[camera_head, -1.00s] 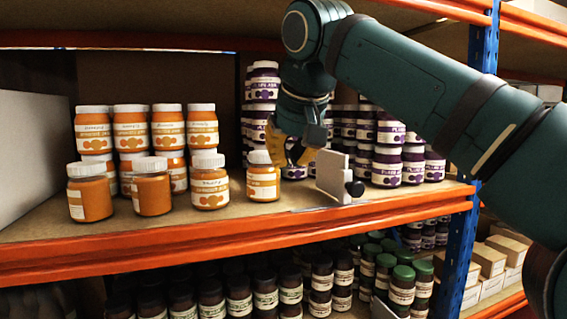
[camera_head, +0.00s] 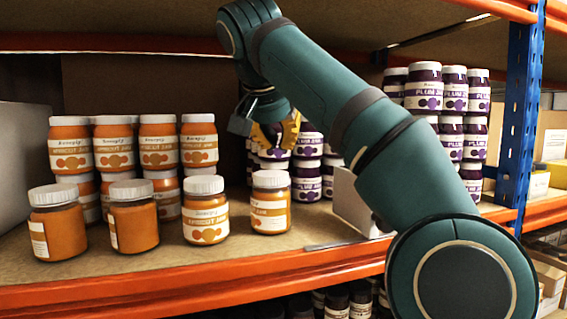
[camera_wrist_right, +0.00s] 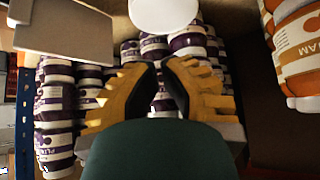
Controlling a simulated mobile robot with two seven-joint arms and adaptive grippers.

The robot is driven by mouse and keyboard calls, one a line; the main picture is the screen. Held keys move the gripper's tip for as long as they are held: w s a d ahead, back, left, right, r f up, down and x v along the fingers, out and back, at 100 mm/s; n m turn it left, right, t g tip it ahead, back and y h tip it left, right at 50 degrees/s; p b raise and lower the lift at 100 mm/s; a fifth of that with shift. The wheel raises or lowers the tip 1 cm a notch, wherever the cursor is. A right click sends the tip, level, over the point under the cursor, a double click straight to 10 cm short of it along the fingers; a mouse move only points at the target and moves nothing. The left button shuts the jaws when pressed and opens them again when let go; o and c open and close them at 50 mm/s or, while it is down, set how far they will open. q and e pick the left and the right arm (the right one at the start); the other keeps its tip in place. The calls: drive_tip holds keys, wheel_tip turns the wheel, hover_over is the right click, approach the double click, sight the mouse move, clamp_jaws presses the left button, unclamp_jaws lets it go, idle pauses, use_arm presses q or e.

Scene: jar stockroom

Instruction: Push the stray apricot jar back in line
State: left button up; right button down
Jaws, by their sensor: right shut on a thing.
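Apricot jars with white lids and orange contents stand on the shelf. The apricot jar (camera_head: 270,208) at the right end of the front row stands upright, apart from its neighbour (camera_head: 205,215). A white lid (camera_wrist_right: 163,12) shows just beyond my fingertips in the right wrist view. My right gripper (camera_head: 278,133) is above and behind the right-end jar in the head view, its yellow fingers partly hidden by my wrist. In the wrist view the fingertips (camera_wrist_right: 160,64) are nearly together; what they close on cannot be made out. My left gripper is not in view.
Stacked plum jars (camera_head: 452,100) stand behind and to the right. A pale box-like block (camera_head: 352,205) stands right of the apricot jars. The orange shelf edge (camera_head: 190,289) runs along the front. A blue post (camera_head: 519,110) stands at right. More apricot jars (camera_head: 72,150) are stacked behind.

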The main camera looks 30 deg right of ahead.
drive_tip(key=shift+x, duration=3.15)
